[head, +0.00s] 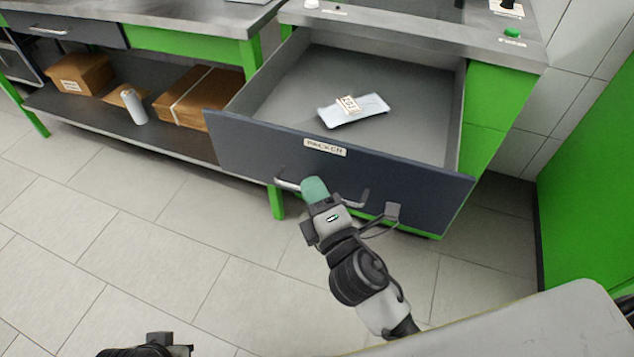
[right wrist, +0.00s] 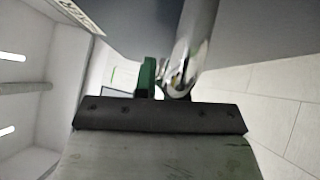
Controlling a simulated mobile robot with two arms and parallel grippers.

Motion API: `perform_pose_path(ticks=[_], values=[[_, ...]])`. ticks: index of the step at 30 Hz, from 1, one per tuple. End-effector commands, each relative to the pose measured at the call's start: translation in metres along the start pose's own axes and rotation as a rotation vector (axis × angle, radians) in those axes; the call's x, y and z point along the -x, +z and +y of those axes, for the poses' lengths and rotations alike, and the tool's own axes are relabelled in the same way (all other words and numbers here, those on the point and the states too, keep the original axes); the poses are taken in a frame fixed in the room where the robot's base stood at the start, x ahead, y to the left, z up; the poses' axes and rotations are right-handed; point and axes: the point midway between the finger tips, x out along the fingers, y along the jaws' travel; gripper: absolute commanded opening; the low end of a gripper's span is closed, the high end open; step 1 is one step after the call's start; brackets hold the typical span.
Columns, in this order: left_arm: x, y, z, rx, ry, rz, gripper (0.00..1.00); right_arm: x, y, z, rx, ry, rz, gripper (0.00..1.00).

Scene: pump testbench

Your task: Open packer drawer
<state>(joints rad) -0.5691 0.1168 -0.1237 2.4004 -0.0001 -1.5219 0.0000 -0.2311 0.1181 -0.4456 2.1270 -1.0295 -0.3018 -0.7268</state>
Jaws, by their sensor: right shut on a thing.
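The packer drawer (head: 245,138) is pulled out of the green bench, with its dark front and "PACKER" label facing me. A flat, pale item with a label (head: 352,108) lies inside it. The drawer's metal handle (head: 288,184) runs along the front. My right gripper (head: 314,190) is at the handle, shut on it; the handle bar also shows in the right wrist view (right wrist: 193,45), by the green finger. The fingers hide the middle of the handle. Part of my left arm (head: 150,347) shows at the bottom edge of the head view; its fingers are out of view.
A lower shelf (head: 60,101) at left holds cardboard boxes (head: 205,95) and a white cylinder (head: 133,104). A green panel (head: 590,180) stands at right. A pale rounded surface (head: 540,325) fills the bottom right. The tiled floor before the drawer is clear.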

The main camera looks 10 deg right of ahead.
Motion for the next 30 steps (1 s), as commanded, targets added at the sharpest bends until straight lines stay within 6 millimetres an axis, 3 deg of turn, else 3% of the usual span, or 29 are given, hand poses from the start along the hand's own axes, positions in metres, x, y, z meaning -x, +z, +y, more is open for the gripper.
perform_pose_path(ticks=[10, 11, 15, 27, 30], values=[[0.001, 0.002, 0.0, 0.001, 0.001, -0.004, 0.0, 0.001, -0.001, 0.0, 0.0, -0.001, 0.0, 0.0], [0.001, 0.002, 0.0, 0.001, 0.0, -0.004, 0.0, 0.001, -0.001, 0.0, 0.0, -0.001, 0.0, 0.14], [0.001, 0.001, 0.0, 0.001, 0.0, -0.001, 0.0, 0.001, -0.001, 0.0, 0.0, -0.001, 0.0, 0.35], [-0.001, -0.001, -0.001, 0.0, -0.002, 0.0, 0.0, 0.009, -0.001, -0.002, -0.001, -0.003, 0.0, 0.36], [0.015, 0.0, -0.002, -0.004, -0.005, 0.013, 0.0, 0.024, -0.001, -0.003, -0.003, -0.005, 0.0, 0.36]])
